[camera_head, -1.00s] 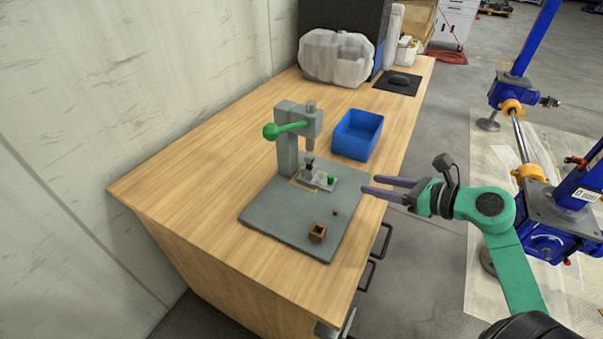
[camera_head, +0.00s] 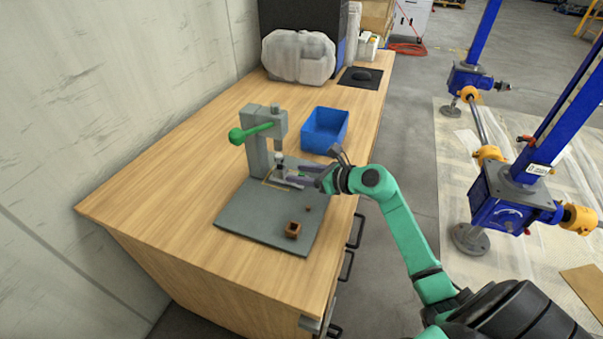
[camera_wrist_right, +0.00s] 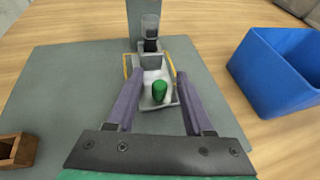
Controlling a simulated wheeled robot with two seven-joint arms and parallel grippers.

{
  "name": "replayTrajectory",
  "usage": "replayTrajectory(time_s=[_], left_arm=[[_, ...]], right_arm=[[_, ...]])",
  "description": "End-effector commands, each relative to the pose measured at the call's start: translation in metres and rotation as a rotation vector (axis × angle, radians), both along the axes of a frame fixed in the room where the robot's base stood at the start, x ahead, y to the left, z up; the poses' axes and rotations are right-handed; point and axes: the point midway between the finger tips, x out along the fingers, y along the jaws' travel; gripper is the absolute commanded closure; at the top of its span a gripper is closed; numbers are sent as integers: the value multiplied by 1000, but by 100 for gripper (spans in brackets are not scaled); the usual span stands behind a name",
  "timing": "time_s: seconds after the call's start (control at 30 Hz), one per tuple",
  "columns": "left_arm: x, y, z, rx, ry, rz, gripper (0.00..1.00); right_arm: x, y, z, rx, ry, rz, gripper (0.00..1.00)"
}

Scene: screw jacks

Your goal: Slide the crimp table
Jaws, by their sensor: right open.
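The crimp table (camera_wrist_right: 153,76) is a small light-grey slide with an upright green knob (camera_wrist_right: 160,91). It sits at the foot of the grey press (camera_head: 257,155), inside a yellow outline on the grey base plate (camera_head: 262,225). A dark piece with a clear top (camera_wrist_right: 150,32) stands at its far end in the right wrist view. My right gripper (camera_head: 299,175) is open; in the right wrist view its purple fingers (camera_wrist_right: 158,78) lie on either side of the table and knob. Contact cannot be told. In the head view the gripper partly hides the table. My left gripper is out of view.
A blue bin (camera_head: 325,131) stands just behind my right gripper. The press has a green lever (camera_head: 250,132). The wooden bench top (camera_head: 170,190) is clear at left.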

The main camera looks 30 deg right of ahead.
Motion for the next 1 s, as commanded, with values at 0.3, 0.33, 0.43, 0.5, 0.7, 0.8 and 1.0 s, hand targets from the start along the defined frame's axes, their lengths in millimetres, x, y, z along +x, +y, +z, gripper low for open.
replayTrajectory(time_s=[0.3,0.33,0.43,0.5,0.7,0.8,1.0], left_arm=[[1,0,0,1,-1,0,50],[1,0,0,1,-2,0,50],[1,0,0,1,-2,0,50],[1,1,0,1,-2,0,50],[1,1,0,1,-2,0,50],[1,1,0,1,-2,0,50],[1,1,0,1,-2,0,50]], right_arm=[[0,0,0,1,0,0,100],[-1,0,0,1,0,0,100],[0,0,0,1,0,0,100],[0,0,0,1,0,0,100],[-1,0,0,1,0,0,100],[-1,0,0,1,0,0,100],[-1,0,0,1,0,0,100]])
